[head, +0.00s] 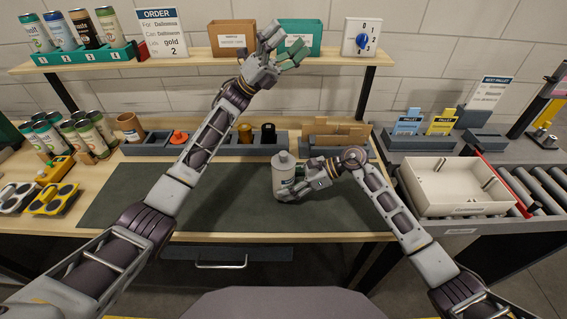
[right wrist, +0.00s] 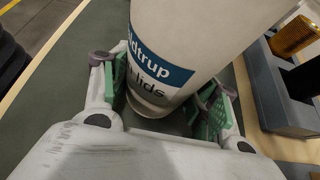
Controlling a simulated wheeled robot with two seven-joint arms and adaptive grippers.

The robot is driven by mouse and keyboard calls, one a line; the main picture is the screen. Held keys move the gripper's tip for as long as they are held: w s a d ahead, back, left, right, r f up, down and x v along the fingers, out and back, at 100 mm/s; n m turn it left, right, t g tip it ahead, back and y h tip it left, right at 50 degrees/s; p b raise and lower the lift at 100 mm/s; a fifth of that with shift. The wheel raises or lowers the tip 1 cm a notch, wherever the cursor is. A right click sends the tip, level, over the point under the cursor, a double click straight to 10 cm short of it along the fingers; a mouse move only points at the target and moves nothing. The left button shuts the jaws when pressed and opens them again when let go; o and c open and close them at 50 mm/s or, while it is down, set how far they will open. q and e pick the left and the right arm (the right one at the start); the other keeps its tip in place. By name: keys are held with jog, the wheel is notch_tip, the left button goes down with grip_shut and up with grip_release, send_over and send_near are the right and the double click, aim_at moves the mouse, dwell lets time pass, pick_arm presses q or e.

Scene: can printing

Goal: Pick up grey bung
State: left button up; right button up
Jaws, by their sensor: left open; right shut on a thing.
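A pale grey canister (head: 284,178) stands upright over the dark mat. My right gripper (head: 300,180) is shut around its side. In the right wrist view the canister (right wrist: 185,50) sits between the green finger pads, with a blue and white label reading "lids" in part. A small grey top (head: 282,155) shows on the canister; I cannot tell whether this is the grey bung. I see no other clear grey bung. My left gripper (head: 283,46) is open and empty, raised in front of the shelf's brown and green boxes, well above the canister.
Dark trays (head: 217,146) with an orange piece, a yellow cylinder and a black cylinder line the mat's back edge. The shelf (head: 170,58) overhangs behind. A cream crate (head: 455,187) stands at right. The mat (head: 130,200) is clear left of the canister.

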pick_arm(q)
jog(key=s+d+f+m+g+y, duration=0.2)
jog(key=s+d+m+g+y, duration=0.65)
jog(key=s+d+y, duration=0.35)
jog(key=n+t+y, duration=0.1)
jog(key=t+y, duration=0.9)
jog(key=y, duration=0.5)
send_over(284, 154)
notch_tip(284, 154, down, 12)
jog(key=shift+f+g, duration=0.15)
jog(key=shift+g, duration=0.1)
jog(key=shift+f, duration=0.1)
jog(key=shift+f, duration=3.35)
jog(key=shift+f, duration=0.1)
